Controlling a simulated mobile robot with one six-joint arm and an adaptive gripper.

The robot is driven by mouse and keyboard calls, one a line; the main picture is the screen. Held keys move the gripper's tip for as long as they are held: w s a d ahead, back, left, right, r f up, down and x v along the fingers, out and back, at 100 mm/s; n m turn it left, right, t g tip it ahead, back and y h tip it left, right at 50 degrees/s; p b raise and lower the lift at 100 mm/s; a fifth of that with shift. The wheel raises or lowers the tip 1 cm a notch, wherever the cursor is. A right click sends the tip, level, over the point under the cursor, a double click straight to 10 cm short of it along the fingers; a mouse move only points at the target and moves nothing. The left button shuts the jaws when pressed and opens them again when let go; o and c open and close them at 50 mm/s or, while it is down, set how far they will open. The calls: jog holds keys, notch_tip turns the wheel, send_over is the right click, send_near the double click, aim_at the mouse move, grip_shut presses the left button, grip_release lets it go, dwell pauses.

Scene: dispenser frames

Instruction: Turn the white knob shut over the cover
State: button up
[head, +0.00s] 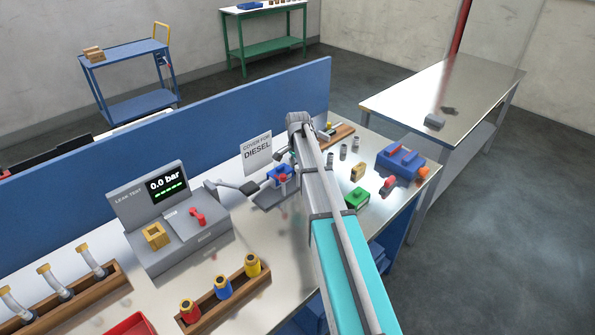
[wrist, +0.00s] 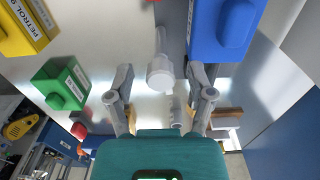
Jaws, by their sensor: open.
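In the wrist view my gripper (wrist: 162,82) is open, with one finger on each side. A pale grey-white round knob (wrist: 160,75) on a stem shows between the fingertips; I cannot tell its depth or whether a finger touches it. A blue block with a rounded boss (wrist: 225,35), perhaps the cover, is just right of it and close to the right finger. In the head view a small blue part with red on it (head: 280,172) stands by the "COVER FOR DIESEL" sign (head: 257,150). My arm hides much of that spot, and my fingers are not clear there.
A yellow petrol block (wrist: 25,25) and a green block (wrist: 63,86) lie left in the wrist view. The leak tester (head: 172,190) reads 0.0 bar. A rack (head: 222,298) of coloured bottles is in front. A larger blue device (head: 402,160) stands at right.

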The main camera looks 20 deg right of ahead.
dwell(0.3)
grip_shut()
jog(key=shift+a, duration=0.2)
jog(key=shift+d, duration=0.15)
